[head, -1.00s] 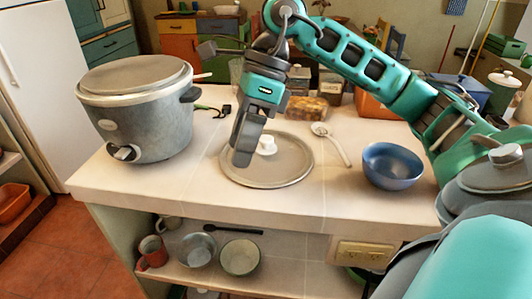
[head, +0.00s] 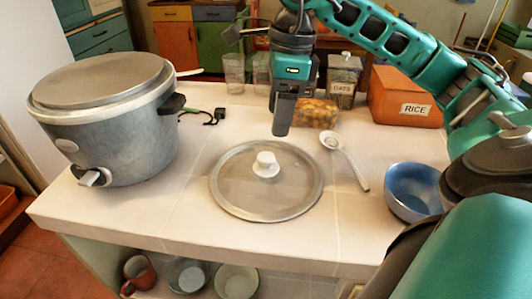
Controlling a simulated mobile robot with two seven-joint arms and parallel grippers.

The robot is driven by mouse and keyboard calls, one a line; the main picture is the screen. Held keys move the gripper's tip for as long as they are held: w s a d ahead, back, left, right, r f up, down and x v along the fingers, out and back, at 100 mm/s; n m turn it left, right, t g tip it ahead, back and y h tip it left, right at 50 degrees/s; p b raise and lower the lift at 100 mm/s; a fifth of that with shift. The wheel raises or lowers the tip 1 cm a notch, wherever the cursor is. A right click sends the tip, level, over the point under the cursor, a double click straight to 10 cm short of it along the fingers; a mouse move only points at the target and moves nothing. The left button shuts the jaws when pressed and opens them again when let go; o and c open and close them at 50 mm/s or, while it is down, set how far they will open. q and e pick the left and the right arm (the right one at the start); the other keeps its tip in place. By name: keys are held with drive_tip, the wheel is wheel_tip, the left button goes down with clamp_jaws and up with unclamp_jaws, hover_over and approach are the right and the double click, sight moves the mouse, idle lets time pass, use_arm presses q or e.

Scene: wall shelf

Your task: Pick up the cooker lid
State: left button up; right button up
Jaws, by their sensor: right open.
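The cooker lid (head: 235,185) is a round, flat disc with a grey rim and a white knob (head: 266,165). It lies on the counter in the middle of the head view. The grey cooker (head: 125,140) stands to its left, with a flat metal top, a black handle and a front lever. My right gripper (head: 282,130) points down above the counter, just beyond the knob in the picture and apart from it. It is open and holds nothing; its fingers overlap from this angle. My left gripper is not in view.
A white spoon (head: 348,160) and a blue bowl (head: 412,190) are right of the lid. Behind stand an orange RICE box (head: 405,95), an OATS jar (head: 342,80) and a food container (head: 318,113). A cable (head: 205,115) lies near the cooker. The counter's front strip is clear.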

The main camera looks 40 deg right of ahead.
sight(266, 156)
wheel_tip(266, 156, down, 4)
drive_tip(key=shift+w+a+r, duration=0.15)
drive_tip(key=shift+r, duration=0.05)
drive_tip(key=shift+w+a+f+b, duration=0.15)
drive_tip(key=shift+a+f, duration=0.1)
drive_tip(key=shift+f, duration=0.6)
drive_tip(key=shift+w+a+f+b, duration=0.15)
drive_tip(key=shift+a+f, duration=0.1)
drive_tip(key=shift+f, duration=0.65)
drive_tip(key=shift+w+a+f+b, duration=0.15)
drive_tip(key=shift+a+f, duration=0.1)
drive_tip(key=shift+f, duration=0.6)
drive_tip(key=shift+c, duration=0.2)
clamp_jaws()
drive_tip(key=shift+r, duration=0.1)
